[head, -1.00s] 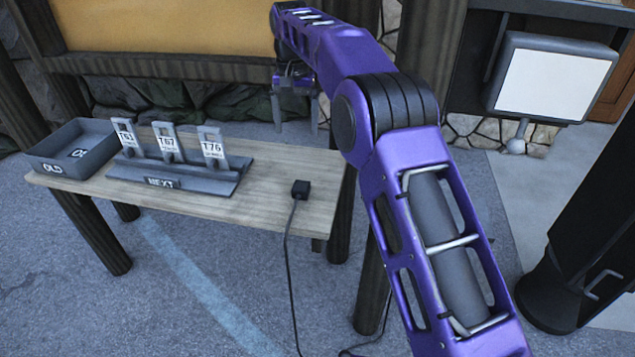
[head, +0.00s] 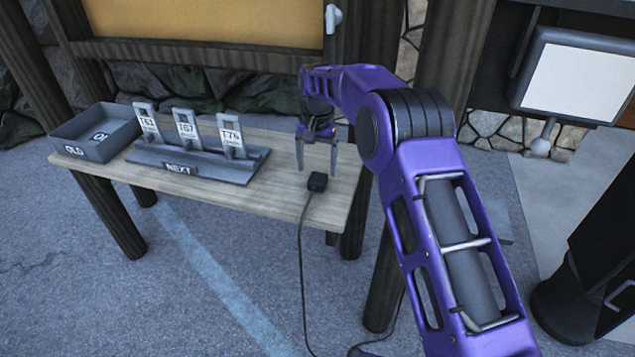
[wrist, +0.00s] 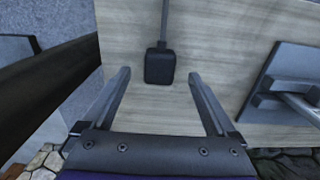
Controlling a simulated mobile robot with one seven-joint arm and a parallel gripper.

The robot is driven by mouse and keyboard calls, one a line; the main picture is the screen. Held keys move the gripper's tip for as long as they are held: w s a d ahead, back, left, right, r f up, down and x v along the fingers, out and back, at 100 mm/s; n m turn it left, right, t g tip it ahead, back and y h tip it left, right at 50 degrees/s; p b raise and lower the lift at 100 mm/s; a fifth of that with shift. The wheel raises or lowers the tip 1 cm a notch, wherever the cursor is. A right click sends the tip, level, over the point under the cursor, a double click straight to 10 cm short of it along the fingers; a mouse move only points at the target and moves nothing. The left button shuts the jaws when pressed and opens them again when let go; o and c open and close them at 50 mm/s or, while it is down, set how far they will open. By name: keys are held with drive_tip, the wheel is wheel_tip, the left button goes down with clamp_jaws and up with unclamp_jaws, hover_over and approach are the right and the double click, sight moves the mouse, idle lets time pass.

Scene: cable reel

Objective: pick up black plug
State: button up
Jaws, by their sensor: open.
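The black plug (head: 317,182) lies on the wooden table (head: 270,206) near its right front edge, its cable running over the front edge to the ground. My gripper (head: 317,170) is open and empty, above the table just behind the plug in the head view. In the wrist view the plug (wrist: 160,66) is ahead of my gripper (wrist: 158,75), roughly centred between the two fingers and near their tip level. The fingers look apart from the plug; their exact height over it I cannot tell.
A grey NEXT rack (head: 176,162) holding tags T61, T67 and T76 stands left of the plug. A grey OLD tray (head: 76,150) is at the table's left end. A dark wooden post (wrist: 45,85) is close to my gripper's left in the wrist view.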

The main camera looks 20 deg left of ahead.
sight(317, 177)
drive_tip(key=f, duration=0.5)
drive_tip(key=shift+w, duration=0.25)
drive_tip(key=shift+r, duration=0.1)
drive_tip(key=c, duration=1.4)
